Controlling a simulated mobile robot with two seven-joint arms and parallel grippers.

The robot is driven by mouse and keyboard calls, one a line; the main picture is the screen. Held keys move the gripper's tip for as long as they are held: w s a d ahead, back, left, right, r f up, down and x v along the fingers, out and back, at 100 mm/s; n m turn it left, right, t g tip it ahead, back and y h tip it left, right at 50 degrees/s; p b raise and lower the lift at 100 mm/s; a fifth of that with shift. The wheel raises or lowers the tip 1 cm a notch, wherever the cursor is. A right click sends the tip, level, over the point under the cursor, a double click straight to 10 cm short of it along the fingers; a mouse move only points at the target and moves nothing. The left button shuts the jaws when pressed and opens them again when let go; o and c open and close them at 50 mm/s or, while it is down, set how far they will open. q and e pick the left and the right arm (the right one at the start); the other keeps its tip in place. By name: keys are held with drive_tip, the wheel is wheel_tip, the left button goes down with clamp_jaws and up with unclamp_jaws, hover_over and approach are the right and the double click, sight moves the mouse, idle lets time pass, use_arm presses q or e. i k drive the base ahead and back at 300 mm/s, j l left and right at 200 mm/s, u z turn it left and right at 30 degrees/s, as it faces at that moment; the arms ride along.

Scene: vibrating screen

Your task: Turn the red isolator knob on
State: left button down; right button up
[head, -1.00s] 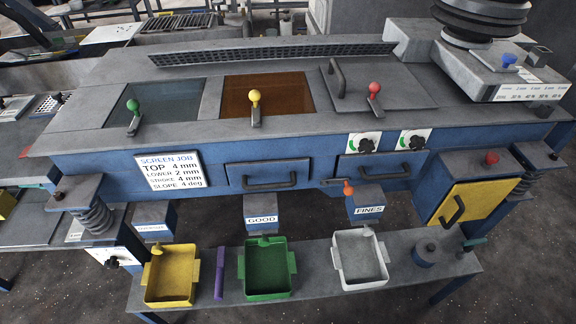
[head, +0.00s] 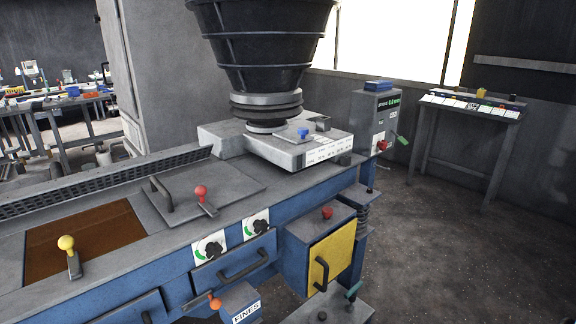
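A grey control cabinet (head: 362,130) stands beyond the right end of the screen machine, with a small display near its top. A small red knob (head: 382,146) shows low on its front, over a white label. It is too small to tell which way it is turned. A second red knob or button (head: 327,213) sits on top of the blue box with the yellow door (head: 332,257). No readable label shows which one is the isolator. Neither of my grippers is in view.
The black hopper (head: 262,50) rises above the machine. A side table (head: 470,106) with labelled items stands at the right wall. The floor (head: 440,230) right of the machine is clear.

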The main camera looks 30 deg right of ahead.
sight(383, 145)
drive_tip(key=z, duration=1.7)
drive_tip(key=i+l+u, duration=0.1)
drive_tip(key=i+l, duration=0.2)
drive_tip(key=i+l+u, duration=0.1)
drive_tip(key=i+l, duration=0.15)
drive_tip(key=i+l+u, duration=0.1)
drive_tip(key=i+l, duration=0.15)
drive_tip(key=l, duration=0.2)
drive_tip(key=i+l+u, duration=0.1)
drive_tip(key=i+l, duration=0.15)
drive_tip(key=l, duration=0.15)
drive_tip(key=i+l+u, duration=0.1)
drive_tip(key=l, duration=0.3)
drive_tip(key=i+l+u, duration=0.1)
drive_tip(key=i+l, duration=0.2)
drive_tip(key=l, duration=0.1)
